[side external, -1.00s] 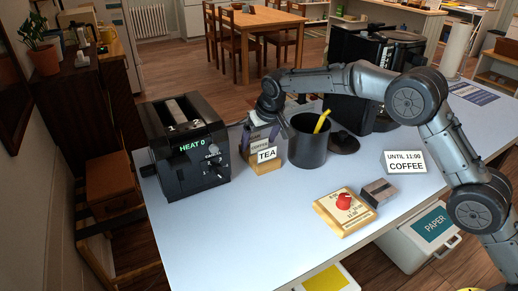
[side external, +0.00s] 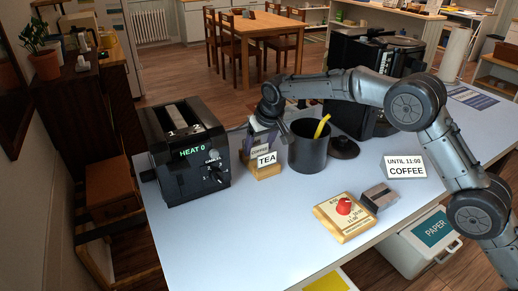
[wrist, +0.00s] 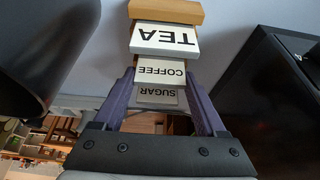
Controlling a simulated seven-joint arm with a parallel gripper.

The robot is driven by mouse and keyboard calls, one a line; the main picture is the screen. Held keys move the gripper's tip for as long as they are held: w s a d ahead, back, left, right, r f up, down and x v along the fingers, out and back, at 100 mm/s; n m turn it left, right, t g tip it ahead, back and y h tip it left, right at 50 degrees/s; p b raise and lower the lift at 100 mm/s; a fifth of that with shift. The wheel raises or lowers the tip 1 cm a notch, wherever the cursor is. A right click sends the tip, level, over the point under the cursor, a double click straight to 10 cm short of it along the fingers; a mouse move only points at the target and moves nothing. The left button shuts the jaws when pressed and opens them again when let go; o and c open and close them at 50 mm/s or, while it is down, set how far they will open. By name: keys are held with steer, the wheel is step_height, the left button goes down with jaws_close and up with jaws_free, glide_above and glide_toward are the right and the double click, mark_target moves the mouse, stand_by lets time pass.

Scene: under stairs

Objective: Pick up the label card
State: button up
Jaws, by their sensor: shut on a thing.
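A wooden holder (side external: 265,171) stands on the table beside the toaster, with label cards stepped one behind another. The TEA card (wrist: 164,39) is in front, then the COFFEE card (wrist: 161,73), then the SUGAR card (wrist: 160,97) at the back. My gripper (side external: 262,140) points down over the holder. Its purple fingers (wrist: 161,80) are on both side edges of a label card behind TEA; I cannot tell for sure whether it is COFFEE or SUGAR. The cards still appear to be at the holder. In the side view my gripper partly covers the rear cards.
A black toaster (side external: 183,150) stands close on the left. A dark cup (side external: 307,150) with a yellow item is close on the right. A black machine (side external: 368,95) is behind. The front left table is clear; a COFFEE sign (side external: 405,166) stands farther right.

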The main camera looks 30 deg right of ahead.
steer(key=shift+r, duration=0.65)
steer(key=v, duration=0.5)
steer(key=s+d+v, duration=0.1)
steer(key=v, duration=0.2)
steer(key=shift+s+f, duration=0.1)
steer(key=shift+f, duration=0.1)
steer(key=s+d+r, duration=0.2)
steer(key=s+r, duration=0.2)
steer(key=s, duration=0.5)
steer(key=shift+s+r, duration=0.25)
steer(key=shift+r, duration=0.1)
steer(key=shift+d, duration=0.1)
